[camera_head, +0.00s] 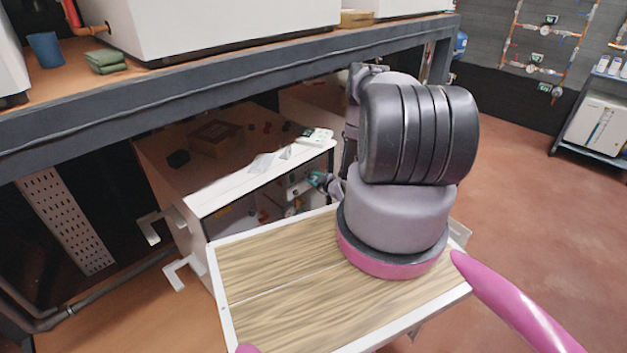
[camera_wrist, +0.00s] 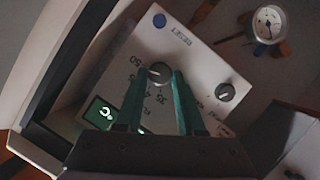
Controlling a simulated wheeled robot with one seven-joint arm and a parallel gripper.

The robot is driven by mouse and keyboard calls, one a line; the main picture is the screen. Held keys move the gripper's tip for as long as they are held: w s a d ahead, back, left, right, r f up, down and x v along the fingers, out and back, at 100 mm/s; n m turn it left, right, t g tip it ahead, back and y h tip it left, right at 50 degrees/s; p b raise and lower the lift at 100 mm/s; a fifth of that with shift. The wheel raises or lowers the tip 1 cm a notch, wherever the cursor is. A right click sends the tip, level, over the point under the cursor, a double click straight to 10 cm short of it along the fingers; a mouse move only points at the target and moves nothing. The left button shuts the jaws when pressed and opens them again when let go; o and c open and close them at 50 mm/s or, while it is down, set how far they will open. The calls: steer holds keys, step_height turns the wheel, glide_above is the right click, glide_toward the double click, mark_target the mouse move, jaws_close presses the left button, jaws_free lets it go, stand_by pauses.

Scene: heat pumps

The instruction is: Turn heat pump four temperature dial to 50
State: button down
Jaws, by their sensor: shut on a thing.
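In the wrist view, a light control panel (camera_wrist: 120,80) carries a round grey temperature dial (camera_wrist: 160,71) with printed numbers around it; 50 and 35 are readable. My gripper (camera_wrist: 161,76) has its two teal fingers on either side of this dial, shut on it. Which number the dial points to is unclear. A small display (camera_wrist: 103,112) with a lit green symbol sits beside the left finger. In the head view, the teal fingertips of my gripper (camera_head: 318,181) are small beside the white-edged cabinet (camera_head: 258,178), mostly behind my arm. No pump number is readable.
A round gauge (camera_wrist: 268,24) is at upper right. The dark bench beam (camera_head: 230,70) runs above the cabinet. Open floor (camera_head: 530,210) lies to the right.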

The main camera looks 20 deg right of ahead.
steer(key=shift+d+m+g+y, duration=0.1)
steer(key=shift+m+g+y, duration=0.2)
steer(key=shift+m+y, duration=0.35)
steer(key=shift+m, duration=0.25)
steer(key=c, duration=0.5)
jaws_free()
steer(key=v, duration=1.1)
